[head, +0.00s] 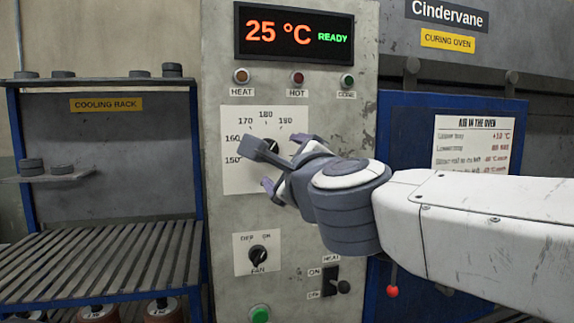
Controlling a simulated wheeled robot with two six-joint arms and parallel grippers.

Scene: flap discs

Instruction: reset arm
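My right arm comes in from the right, and its gripper (285,162) is in front of the temperature dial (238,181). Its purple-tipped fingers are spread apart, one higher and one lower. The dial's dark grey pointer knob (262,152) shows to the left of the gripper, its bar toward the 150–160 marks. I cannot tell whether the fingers touch the knob. The gripper and wrist hide the right part of the dial. My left gripper is out of view.
The display (293,34) reads 25 °C READY. Below the dial are a fan knob (258,256), a heat switch (330,283) and a green button (260,314). A cooling rack (95,262) stands left.

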